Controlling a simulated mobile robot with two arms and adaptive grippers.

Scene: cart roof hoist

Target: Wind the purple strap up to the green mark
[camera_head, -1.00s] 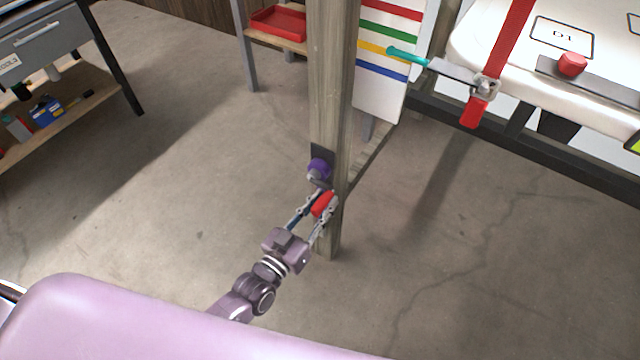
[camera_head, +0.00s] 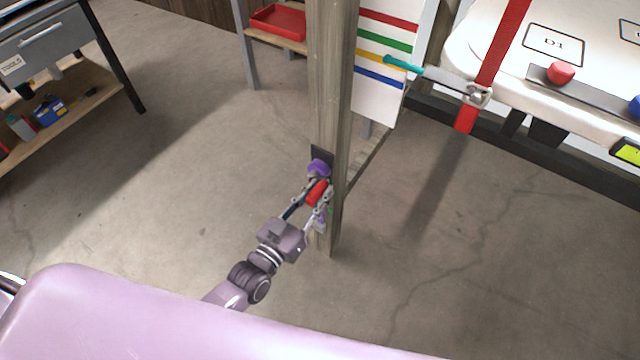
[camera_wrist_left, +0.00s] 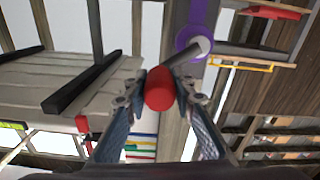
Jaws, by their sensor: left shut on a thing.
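A winch with a purple drum (camera_head: 320,168) sits on a wooden post (camera_head: 331,90). My left gripper (camera_head: 316,195) is shut on the red knob (camera_wrist_left: 159,89) of its crank. In the left wrist view the grey crank arm (camera_wrist_left: 185,55) runs from the knob to the drum, and the purple strap (camera_wrist_left: 203,14) shows at the drum. The striped board (camera_head: 381,95) behind the post has red, green (camera_head: 384,38), yellow and blue marks. A teal pointer (camera_head: 403,63) has its tip at the yellow mark, below the green one. My right gripper is not in view.
A shelf (camera_head: 50,110) stands at left and a red tray (camera_head: 278,22) behind the post. The floor around the post is clear.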

